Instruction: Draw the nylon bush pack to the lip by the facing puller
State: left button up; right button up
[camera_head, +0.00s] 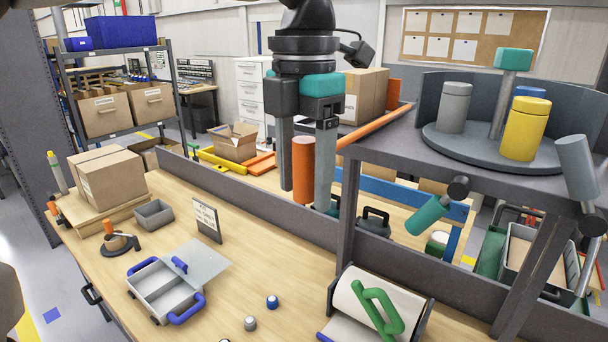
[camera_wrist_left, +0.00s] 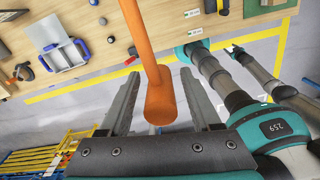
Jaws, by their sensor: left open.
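My left gripper (camera_head: 306,195) hangs down from the top in the head view. Its fingers point down and stand apart on either side of an orange cylinder (camera_head: 303,170). In the left wrist view the orange cylinder (camera_wrist_left: 160,97) lies between the two spread fingers, with visible gaps on both sides. A narrower orange bar runs from it toward the top edge of that view. I cannot tell which thing is the nylon bush pack. A grey turntable (camera_head: 450,146) on the raised shelf at right carries a yellow canister (camera_head: 525,130), a grey canister (camera_head: 453,108) and a teal-topped post (camera_head: 511,62).
The shelf's dark frame (camera_head: 346,225) stands close to the right of my left gripper. A dark upright board (camera_head: 255,203) edges the wooden bench. On the bench are a grey case (camera_head: 160,290), a small grey bin (camera_head: 154,214) and stacked cartons (camera_head: 115,180).

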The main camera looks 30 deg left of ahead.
pick_arm(q)
jog(key=shift+f, duration=0.15)
jog(key=shift+c, duration=0.2)
grip_shut()
dwell(1.2)
